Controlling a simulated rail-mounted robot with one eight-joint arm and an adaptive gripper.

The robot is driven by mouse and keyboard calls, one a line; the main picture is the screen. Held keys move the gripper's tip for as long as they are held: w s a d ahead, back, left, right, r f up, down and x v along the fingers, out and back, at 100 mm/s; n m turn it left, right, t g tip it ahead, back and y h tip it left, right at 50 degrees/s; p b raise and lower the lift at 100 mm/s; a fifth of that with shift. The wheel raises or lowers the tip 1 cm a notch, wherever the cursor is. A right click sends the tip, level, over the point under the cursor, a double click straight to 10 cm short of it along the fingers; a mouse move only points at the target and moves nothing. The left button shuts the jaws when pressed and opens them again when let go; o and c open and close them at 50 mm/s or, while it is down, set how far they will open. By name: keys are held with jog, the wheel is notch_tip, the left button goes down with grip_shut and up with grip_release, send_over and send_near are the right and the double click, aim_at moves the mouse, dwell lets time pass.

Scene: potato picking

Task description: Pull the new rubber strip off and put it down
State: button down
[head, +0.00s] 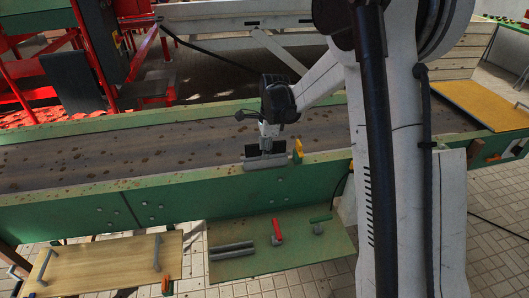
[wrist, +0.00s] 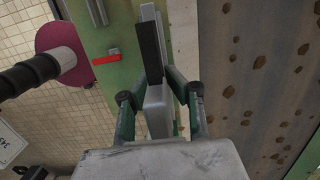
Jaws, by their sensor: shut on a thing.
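My gripper (head: 268,141) is low over the front wall of the conveyor, pointing down. A black strip (head: 251,151), which looks like the rubber strip, shows at both sides of the fingers. It stands just above or against a grey rail (head: 267,163) on the wall's top edge; I cannot tell if they touch. In the wrist view my gripper (wrist: 160,80) is closed around the black strip (wrist: 148,50). A pale grey piece (wrist: 158,100) also shows between the fingers. The fingertips partly hide the strip.
A yellow-orange part (head: 298,150) stands right of the rail. Below, a green board (head: 300,258) holds grey bars (head: 232,249), a red-handled tool (head: 277,231) and a green-handled tool (head: 319,224). A wooden board with handles (head: 105,262) is at left. The belt (head: 120,155) carries dark clods.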

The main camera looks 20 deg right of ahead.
jog(key=shift+r+p, duration=1.1)
jog(key=shift+r, duration=1.45)
jog(key=shift+r, duration=0.25)
jog(key=shift+r+p, duration=0.5)
jog(key=shift+r, duration=0.9)
jog(key=shift+r+p, duration=0.5)
jog(key=shift+r, duration=1)
jog(key=shift+r, duration=0.15)
jog(key=shift+r+p, duration=0.5)
jog(key=shift+r, duration=0.85)
jog(key=shift+r, duration=0.1)
